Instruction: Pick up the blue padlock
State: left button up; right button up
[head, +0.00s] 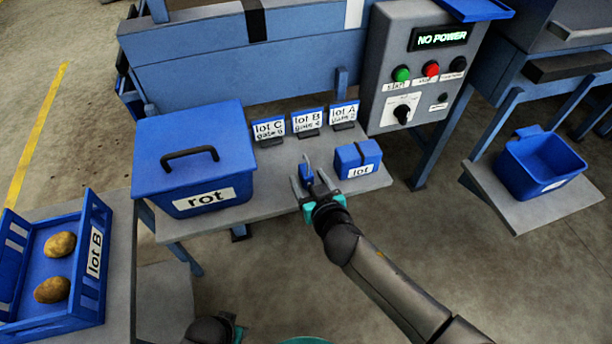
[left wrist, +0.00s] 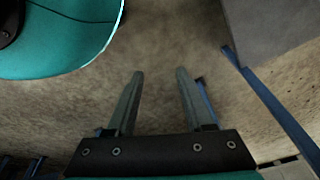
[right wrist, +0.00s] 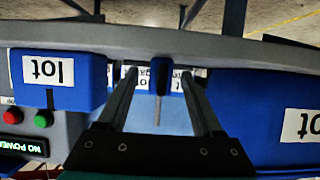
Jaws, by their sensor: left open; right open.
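The small blue padlock (head: 308,173) stands on the grey shelf, left of the blue lot box. In the right wrist view the padlock (right wrist: 158,76) shows its blue body and thin grey shackle between my fingertips. My right gripper (head: 310,182) is open, one finger on each side of the padlock, with visible gaps; it also shows in the right wrist view (right wrist: 160,78). My left gripper is open and empty over bare floor in the left wrist view (left wrist: 160,74); only part of that arm shows at the bottom of the head view.
On the shelf (head: 270,217) stand a lidded blue rot bin (head: 190,135), a blue lot box (head: 357,150) and several lot cards (head: 307,121) behind. The control panel (head: 415,75) reads NO POWER. A lot B crate (head: 93,270) holds two potatoes at left. A blue bin (head: 540,165) stands right.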

jog(key=shift+w+a+f, duration=0.2)
jog(key=shift+w, duration=0.3)
jog(key=shift+c, duration=0.4)
grip_shut()
